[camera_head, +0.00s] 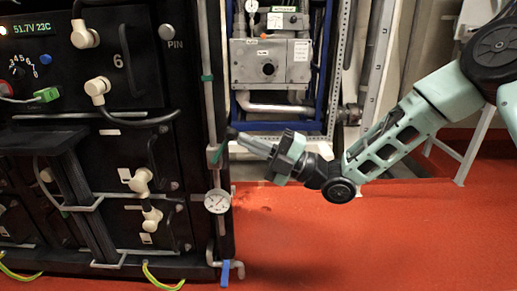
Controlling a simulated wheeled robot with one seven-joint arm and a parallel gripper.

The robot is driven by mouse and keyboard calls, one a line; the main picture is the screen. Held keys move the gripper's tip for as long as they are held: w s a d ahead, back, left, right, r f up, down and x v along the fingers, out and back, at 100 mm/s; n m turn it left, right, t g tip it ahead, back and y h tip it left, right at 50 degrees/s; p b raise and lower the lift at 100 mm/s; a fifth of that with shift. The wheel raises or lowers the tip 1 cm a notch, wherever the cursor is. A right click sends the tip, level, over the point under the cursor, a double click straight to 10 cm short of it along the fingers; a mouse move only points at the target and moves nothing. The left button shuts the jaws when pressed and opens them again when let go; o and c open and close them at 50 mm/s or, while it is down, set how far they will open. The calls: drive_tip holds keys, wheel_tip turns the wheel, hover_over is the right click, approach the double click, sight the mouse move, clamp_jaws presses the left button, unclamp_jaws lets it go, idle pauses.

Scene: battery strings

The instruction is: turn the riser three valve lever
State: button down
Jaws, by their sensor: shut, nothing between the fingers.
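A grey riser pipe (208,110) runs up the right edge of the black cabinet. A round white gauge (217,201) sits on it at mid-height. A blue lever (225,273) hangs down at the pipe's bottom elbow, near the floor. I cannot read any riser number, so I cannot tell if this is riser three's lever. A green fitting (217,153) is on the pipe above the gauge. My gripper (234,137) points left, close to the pipe and just above that fitting, well above the blue lever. It is shut and empty; I cannot tell whether it touches the pipe.
The black battery cabinet (140,60) with cable plugs and handles fills the left. A grey box in a blue frame (270,62) stands behind my gripper. The red floor (330,250) is clear at the lower right. Yellow-green cables (160,280) lie low by the cabinet.

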sight(231, 130)
drive_tip(key=shift+r, duration=0.1)
drive_tip(key=shift+a+r+g+h+p, duration=0.4)
drive_tip(key=shift+r+h+p, duration=0.3)
drive_tip(key=shift+p, duration=0.35)
drive_tip(key=a+r+h+p, duration=0.1)
drive_tip(key=p, duration=0.1)
drive_tip(key=a+r+n+h+p, duration=0.1)
drive_tip(key=h+p, duration=0.1)
drive_tip(key=shift+a+r+g+h, duration=0.1)
drive_tip(key=shift+a+g+h, duration=0.2)
drive_tip(key=shift+a+g, duration=0.1)
drive_tip(key=shift+a, duration=0.25)
drive_tip(key=shift+a+r, duration=0.1)
drive_tip(key=shift+a, duration=0.1)
drive_tip(key=shift+a+r, duration=0.1)
